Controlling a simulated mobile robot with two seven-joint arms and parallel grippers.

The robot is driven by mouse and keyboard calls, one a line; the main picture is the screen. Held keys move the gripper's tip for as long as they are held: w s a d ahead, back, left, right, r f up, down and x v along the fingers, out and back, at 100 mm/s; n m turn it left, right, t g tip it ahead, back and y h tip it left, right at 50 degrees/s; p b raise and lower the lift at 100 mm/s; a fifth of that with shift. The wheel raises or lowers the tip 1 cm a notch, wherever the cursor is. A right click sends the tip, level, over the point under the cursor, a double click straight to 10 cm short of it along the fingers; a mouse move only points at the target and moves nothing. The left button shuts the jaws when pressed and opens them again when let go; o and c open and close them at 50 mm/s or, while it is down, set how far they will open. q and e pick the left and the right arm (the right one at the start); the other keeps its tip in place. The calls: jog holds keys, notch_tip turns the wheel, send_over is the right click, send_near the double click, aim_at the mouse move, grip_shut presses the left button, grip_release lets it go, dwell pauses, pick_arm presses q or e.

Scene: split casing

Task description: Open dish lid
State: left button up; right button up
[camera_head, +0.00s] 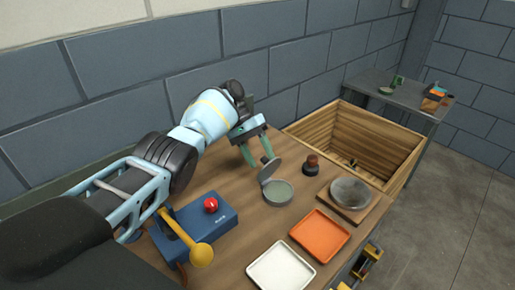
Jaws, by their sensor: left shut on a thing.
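The small round grey-green dish (278,193) stands on the wooden table. Its lid (269,170) is tilted up steeply at the dish's back left edge, so the dish's top shows. My left gripper (258,157) comes in from the upper left, with its green fingers pointing down at the lid's upper edge. It is shut on the lid, though the exact contact is small and hard to see. My right gripper is not in view.
A blue box with a red button (211,205) and a yellow lever (201,254) stands front left. An orange tray (320,246), a white tray (281,277), a dark stamp-like object (311,168) and a round grey stone-like disc (350,192) are nearby. An open wooden crate (385,127) lies behind.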

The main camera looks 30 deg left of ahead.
pick_arm(q)
jog(key=shift+s+a+f, duration=0.15)
jog(key=shift+f, duration=0.2)
jog(key=shift+s+a+f, duration=0.1)
jog(key=shift+f, duration=0.25)
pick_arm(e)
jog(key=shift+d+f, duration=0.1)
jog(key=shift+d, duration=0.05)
pick_arm(q)
jog(key=shift+a, duration=0.1)
jog(key=shift+w+a+r, duration=0.15)
jog(key=shift+r, duration=0.05)
jog(key=d+b+v, duration=0.1)
jog(key=v, duration=0.7)
jog(key=shift+r+b, duration=0.35)
jog(key=shift+r, duration=0.05)
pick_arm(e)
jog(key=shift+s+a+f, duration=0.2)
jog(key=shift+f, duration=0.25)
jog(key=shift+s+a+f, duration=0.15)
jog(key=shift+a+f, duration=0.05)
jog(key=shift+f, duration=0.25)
